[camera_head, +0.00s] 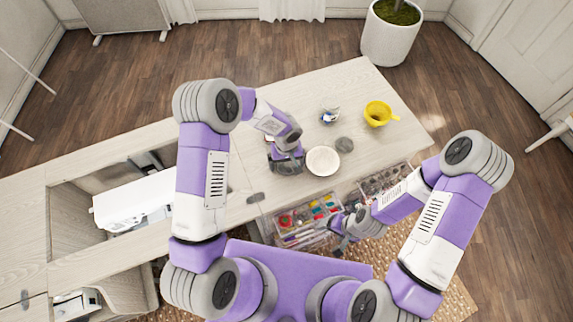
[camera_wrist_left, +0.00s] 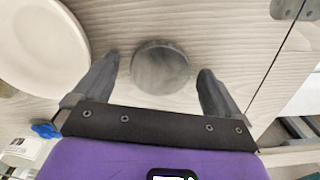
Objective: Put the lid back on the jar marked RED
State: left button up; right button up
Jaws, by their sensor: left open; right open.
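A round grey disc-like piece (camera_wrist_left: 160,67) lies on the pale wooden top, between the spread fingers of my left gripper (camera_wrist_left: 160,78). I cannot tell if it is a lid or a jar top, or whether the fingers touch it. In the head view my left gripper (camera_head: 285,164) is low over the top, left of a white dish (camera_head: 323,161), and hides that piece. Another round grey item (camera_head: 344,144) sits behind and right of the dish. No RED marking is legible. My right gripper (camera_head: 346,236) is open by the open drawers.
A yellow cup (camera_head: 378,114) and a small blue-and-white item (camera_head: 330,116) stand farther back. Open drawers (camera_head: 306,220) with colourful sewing supplies lie at the front. A white machine (camera_head: 130,205) sits in the cabinet recess at left. The tabletop's back is clear.

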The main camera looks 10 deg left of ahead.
aim_at(286, 165)
pick_arm(q)
jog(key=c, duration=1.1)
jog(key=shift+r, duration=0.1)
notch_tip(286, 165, up, 10)
jog(key=p, duration=0.1)
jog(key=shift+a, duration=0.1)
